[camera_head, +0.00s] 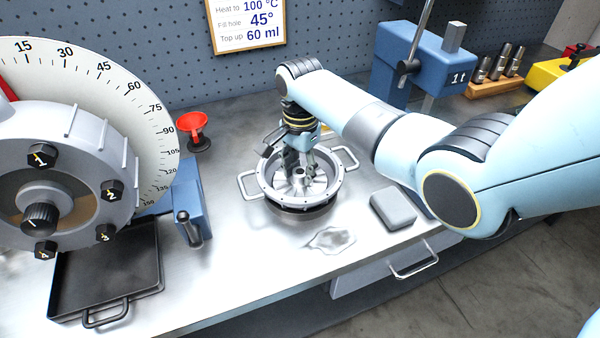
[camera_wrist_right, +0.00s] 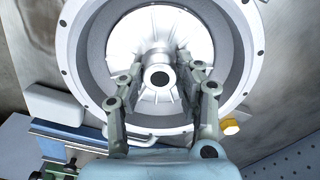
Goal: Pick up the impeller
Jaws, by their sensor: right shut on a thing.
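The impeller (camera_head: 310,184) is a pale bladed disc with a raised central hub. It sits inside a round grey metal housing (camera_head: 336,193) with a bolted rim and two loop handles. In the right wrist view the impeller (camera_wrist_right: 122,42) lies within the housing rim (camera_wrist_right: 72,70), with its hub in front of my fingers. My right gripper (camera_head: 300,168) reaches down into the housing from above. Its fingers (camera_wrist_right: 160,80) are shut on the impeller's hub, one on each side. Whether the impeller is lifted at all I cannot tell. My left gripper is out of view.
A large dial (camera_head: 150,120) with a numbered grey drum stands at left, above a black tray (camera_head: 107,280). A grey block (camera_head: 393,208) and a crumpled cloth (camera_head: 330,240) lie near the bench's front edge. A blue press (camera_head: 425,60) stands at back right.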

